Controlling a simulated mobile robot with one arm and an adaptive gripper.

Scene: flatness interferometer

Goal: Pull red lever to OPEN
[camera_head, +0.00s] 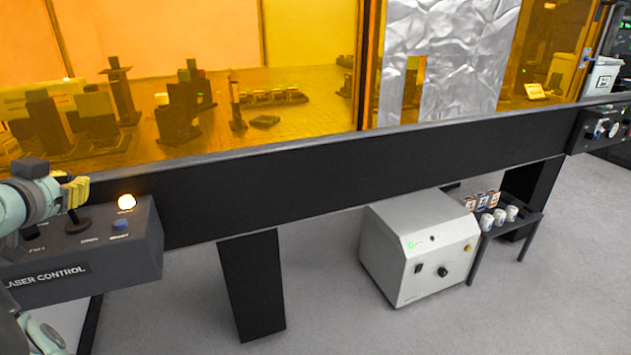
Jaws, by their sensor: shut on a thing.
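A grey control box marked LASER CONTROL (130,254) is at the left edge of the camera_head view. A dark lever (77,223) stands on its top face, with a black base. My gripper (75,191) has yellow fingers and is shut on the lever's upper end. The fingers hide that end, so no red shows on it. The lettering near the lever is too small to read, so I cannot tell its marked position.
On the same box are a lit amber lamp (126,202) and a blue button (120,225), right of the lever. A black table beam (350,163) runs behind, below orange panels. A white cabinet (418,248) and small black rack (509,236) stand on the floor.

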